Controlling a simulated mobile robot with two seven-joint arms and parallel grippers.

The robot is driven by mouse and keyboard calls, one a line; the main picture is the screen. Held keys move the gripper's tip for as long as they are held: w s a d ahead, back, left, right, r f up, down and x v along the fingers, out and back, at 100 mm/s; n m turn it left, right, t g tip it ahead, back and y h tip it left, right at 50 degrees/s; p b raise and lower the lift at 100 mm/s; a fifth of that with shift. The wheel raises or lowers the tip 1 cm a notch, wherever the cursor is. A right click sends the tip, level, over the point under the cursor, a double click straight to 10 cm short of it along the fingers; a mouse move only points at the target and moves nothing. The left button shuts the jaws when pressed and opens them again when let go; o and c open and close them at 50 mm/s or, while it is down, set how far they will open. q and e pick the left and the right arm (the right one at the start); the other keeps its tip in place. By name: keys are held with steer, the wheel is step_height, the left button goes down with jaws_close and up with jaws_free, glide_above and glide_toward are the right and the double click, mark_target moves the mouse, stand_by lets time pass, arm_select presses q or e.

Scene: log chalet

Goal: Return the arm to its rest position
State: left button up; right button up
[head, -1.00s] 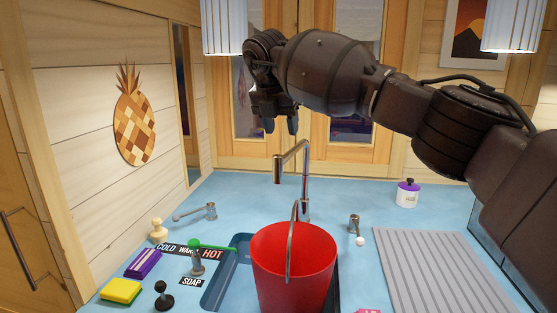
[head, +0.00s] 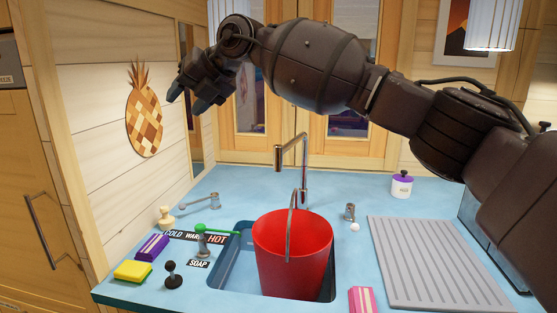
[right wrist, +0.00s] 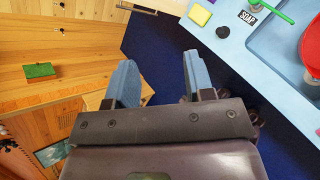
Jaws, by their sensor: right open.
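My right arm reaches in from the right of the head view, raised above the counter. Its gripper (head: 187,97) is at upper left, in front of the log wall and close to the pineapple picture in the image. In the right wrist view the two blue-grey fingers (right wrist: 160,82) stand apart with nothing between them, so the gripper is open and empty. A red bucket (head: 292,250) with a metal handle stands upright in the blue sink (head: 228,270), under the tap (head: 304,160). My left gripper is in neither view.
A yellow sponge (head: 132,271), a purple bar (head: 152,247) and a black-knobbed lever (head: 173,276) are left of the sink. A grey drainboard (head: 430,260), a purple-lidded jar (head: 402,186) and a pink bar (head: 362,299) are on the right. Dark blue floor (right wrist: 160,40) shows in the wrist view.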

steer(key=s+a+r+g+y, duration=0.1)
steer(key=s+a+g+y, duration=0.3)
steer(key=y, duration=0.3)
steer(key=w+d+f+m+t+y, duration=0.2)
steer(key=d+f+m+t+y, duration=0.3)
steer(key=d+m+t, duration=0.55)
steer(key=s+d+f+m+t+h, duration=0.1)
steer(key=d+f+m+t+h, duration=0.3)
steer(key=d+f+m+h, duration=0.55)
steer(key=d+f+m+t+h, duration=0.5)
steer(key=d+f+m, duration=0.65)
steer(key=f, duration=0.45)
steer(key=s+d+f+m+g+h, duration=0.25)
steer(key=s+d+f, duration=0.35)
steer(key=f, duration=0.3)
steer(key=s+d+f+m+g+h, duration=0.1)
steer(key=s+d+f+m+h, duration=0.15)
steer(key=s+d+f, duration=0.45)
steer(key=s+d+f+m+g+h, duration=0.1)
steer(key=s+d+f+g, duration=0.1)
steer(key=s+f, duration=0.5)
steer(key=s+d+f+m+g+h, duration=0.1)
steer(key=s+d+f+m, duration=0.1)
steer(key=s+f, duration=0.6)
steer(key=s, duration=0.3)
steer(key=shift+d+f+g, duration=0.15)
steer(key=shift+d+g, duration=0.25)
